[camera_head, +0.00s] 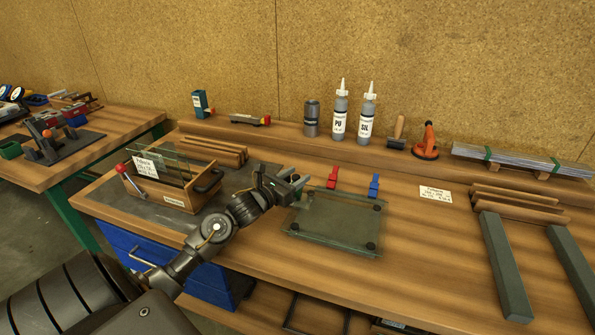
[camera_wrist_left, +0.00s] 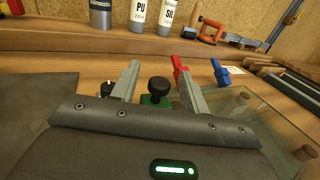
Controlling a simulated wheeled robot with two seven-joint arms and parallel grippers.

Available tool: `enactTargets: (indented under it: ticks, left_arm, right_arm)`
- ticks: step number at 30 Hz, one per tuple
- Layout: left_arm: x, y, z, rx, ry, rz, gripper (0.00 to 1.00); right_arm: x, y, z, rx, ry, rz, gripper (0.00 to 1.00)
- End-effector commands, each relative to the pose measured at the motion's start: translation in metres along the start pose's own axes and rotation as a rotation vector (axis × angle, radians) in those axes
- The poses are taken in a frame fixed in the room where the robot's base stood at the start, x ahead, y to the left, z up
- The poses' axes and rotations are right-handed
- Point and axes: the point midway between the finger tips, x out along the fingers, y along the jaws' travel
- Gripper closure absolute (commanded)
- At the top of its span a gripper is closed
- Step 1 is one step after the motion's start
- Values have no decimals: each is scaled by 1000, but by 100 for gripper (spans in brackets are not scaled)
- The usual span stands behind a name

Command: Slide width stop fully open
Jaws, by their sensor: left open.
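My left gripper (camera_head: 298,182) is open above the back left corner of the glass frame (camera_head: 335,237), which lies flat on the bench. In the left wrist view, the two fingers of my left gripper (camera_wrist_left: 158,85) stand on either side of a black knob (camera_wrist_left: 158,83) on a green block (camera_wrist_left: 155,101). This looks like the width stop; I cannot tell whether the fingers touch it. A red clamp (camera_head: 332,177) and a blue clamp (camera_head: 374,186) stand at the frame's back edge. My right gripper is out of view.
A wooden box with glass panes (camera_head: 172,194) stands left on a grey mat (camera_head: 135,211). Two bottles (camera_head: 340,115) (camera_head: 367,117) and an orange suction tool (camera_head: 427,142) stand on the back ledge. Grey bars (camera_head: 505,268) lie right.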

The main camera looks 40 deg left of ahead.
Motion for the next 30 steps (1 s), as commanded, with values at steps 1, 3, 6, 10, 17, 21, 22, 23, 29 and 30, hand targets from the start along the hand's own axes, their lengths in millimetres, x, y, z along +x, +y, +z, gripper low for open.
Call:
enactTargets:
  ticks: [1,3,6,10,17,21,22,23,29,30]
  left_arm:
    - [7,0,1,-3,-1,1,55]
    - [13,0,1,-2,0,1,55]
    - [18,0,0,-1,0,0,55]
    - [19,0,-1,-1,1,0,55]
    - [19,0,-1,-1,1,1,63]
    - [18,1,-1,-1,1,1,81]
    - [18,1,-1,-1,1,1,85]
    - [18,1,-1,-1,1,1,89]
    - [18,1,0,-1,0,1,100]
    - [18,1,-1,-1,1,1,100]
  right_arm:
    - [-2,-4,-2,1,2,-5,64]
    - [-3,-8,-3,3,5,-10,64]
    - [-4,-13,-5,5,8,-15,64]
    - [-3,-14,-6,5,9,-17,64]
    - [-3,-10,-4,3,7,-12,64]
    - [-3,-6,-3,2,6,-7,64]
    - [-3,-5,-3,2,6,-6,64]
    - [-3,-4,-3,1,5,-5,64]
    - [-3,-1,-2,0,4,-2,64]
    - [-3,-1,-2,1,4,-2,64]
